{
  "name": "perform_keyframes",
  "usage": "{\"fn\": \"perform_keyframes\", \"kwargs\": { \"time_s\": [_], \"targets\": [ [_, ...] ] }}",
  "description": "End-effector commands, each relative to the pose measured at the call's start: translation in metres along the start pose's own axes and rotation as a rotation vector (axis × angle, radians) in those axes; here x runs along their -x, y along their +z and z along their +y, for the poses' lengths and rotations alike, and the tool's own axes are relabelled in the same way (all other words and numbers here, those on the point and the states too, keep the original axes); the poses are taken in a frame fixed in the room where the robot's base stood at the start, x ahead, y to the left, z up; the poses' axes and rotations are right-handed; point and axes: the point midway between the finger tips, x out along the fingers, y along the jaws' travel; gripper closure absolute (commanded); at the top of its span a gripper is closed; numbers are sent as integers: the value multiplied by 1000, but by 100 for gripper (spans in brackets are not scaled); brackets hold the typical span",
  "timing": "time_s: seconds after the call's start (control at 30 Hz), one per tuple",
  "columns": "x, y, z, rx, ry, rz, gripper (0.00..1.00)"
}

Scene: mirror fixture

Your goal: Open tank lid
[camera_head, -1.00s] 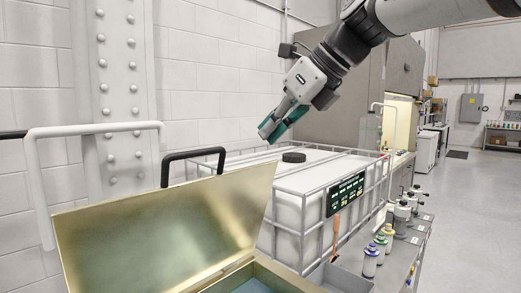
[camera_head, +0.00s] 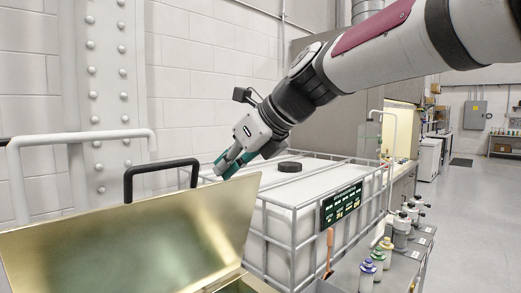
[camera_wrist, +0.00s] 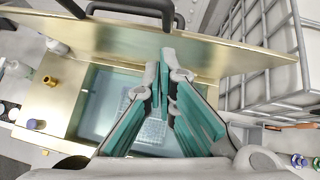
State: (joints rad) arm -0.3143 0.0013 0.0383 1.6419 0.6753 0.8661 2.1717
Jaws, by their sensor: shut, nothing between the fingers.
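The brass tank lid (camera_head: 150,235) stands raised and tilted up at the lower left of the head view, with a black handle (camera_head: 160,178) at its top edge. In the wrist view the lid (camera_wrist: 215,57) rises behind the open brass tank (camera_wrist: 60,108), whose pale teal inside shows a grid. My gripper (camera_head: 221,170) is shut and empty, pointing down left, close to the lid's upper right corner in the head view. In the wrist view its fingertips (camera_wrist: 164,70) meet in front of the lid. I cannot tell whether they touch it.
A white caged container (camera_head: 290,220) with a black cap (camera_head: 290,167) stands right of the lid. Several small bottles (camera_head: 367,275) stand at the lower right. A white pipe (camera_head: 80,138) runs along the wall at left. The floor (camera_head: 480,220) at far right is clear.

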Motion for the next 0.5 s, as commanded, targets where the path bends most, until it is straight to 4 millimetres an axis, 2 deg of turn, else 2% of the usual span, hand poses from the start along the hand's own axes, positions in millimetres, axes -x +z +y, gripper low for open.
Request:
{"fn": "perform_keyframes", "kwargs": {
  "time_s": [0.03,0.2,0.5],
  "targets": [
    [-11,-1,1,0,4,3,100],
    [-27,17,2,1,3,2,100],
    [-38,28,0,1,0,0,100]
  ]
}}
